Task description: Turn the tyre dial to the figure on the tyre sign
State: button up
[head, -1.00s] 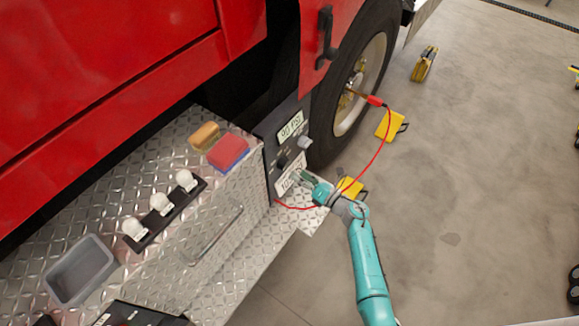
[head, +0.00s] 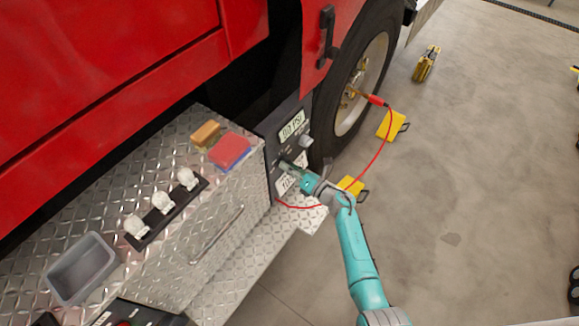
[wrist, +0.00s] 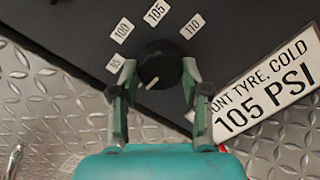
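The tyre dial (wrist: 160,66) is a round black knob on a dark panel. Its white mark points down and left in the wrist view, away from the labels 100, 105 and 110. My gripper (wrist: 159,70) has one finger on each side of the dial; contact is not clear. It also shows in the head view (head: 286,166), at the panel face. The tyre sign (wrist: 265,92) is white and reads 105 PSI; it shows in the head view (head: 285,184) just below my gripper, partly covered.
A PSI readout (head: 292,124) and a grey knob (head: 305,142) sit above the dial. A red hose (head: 382,150) runs to the wheel (head: 362,85). Yellow chocks (head: 391,124) stand on the floor. A sponge, a red block, bulbs and a grey tray (head: 82,268) lie on the metal step.

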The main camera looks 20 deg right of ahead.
jog(key=shift+m, duration=0.4)
jog(key=shift+w+d+r+m+g+y, duration=0.1)
jog(key=shift+m+g+y, duration=0.25)
jog(key=shift+m, duration=3.7)
jog(key=shift+d+m+g+y, duration=0.1)
jog(key=shift+m+g+y, duration=0.25)
jog(key=shift+m, duration=3.65)
jog(key=shift+w+d+r+m+g+y, duration=0.15)
jog(key=shift+m+g, duration=0.25)
jog(key=shift+m, duration=3.65)
jog(key=shift+s+a+f, duration=0.1)
jog(key=o, duration=1.1)
jog(key=shift+o, duration=0.2)
